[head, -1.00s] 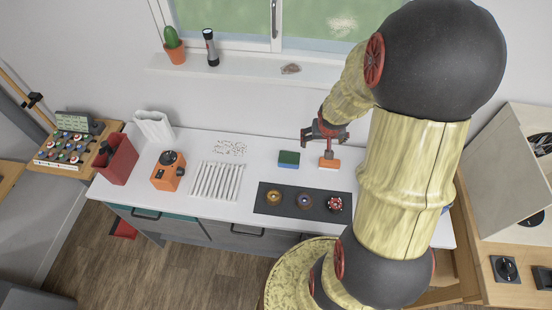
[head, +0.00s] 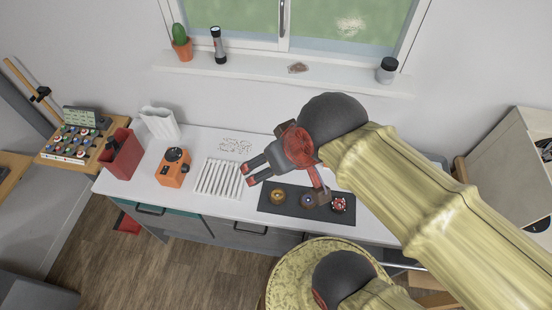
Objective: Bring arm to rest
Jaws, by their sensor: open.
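My gripper (head: 284,188) is open and empty in the head view. It hangs above the white bench (head: 220,150), over the left part of the dark mat (head: 268,206), with its fingers pointing down and left. My arm (head: 430,200) reaches in from the lower right, its yellow link sloping up to the dark wrist. The wrist and arm hide the part of the bench where the green-and-blue block and the orange block stood.
The mat holds several round parts, including a red one (head: 340,204). White rods (head: 218,178), an orange device (head: 173,168) and a red bin (head: 120,153) stand to the left. A flashlight (head: 218,45), a cactus (head: 181,42) and a jar (head: 387,70) are on the sill.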

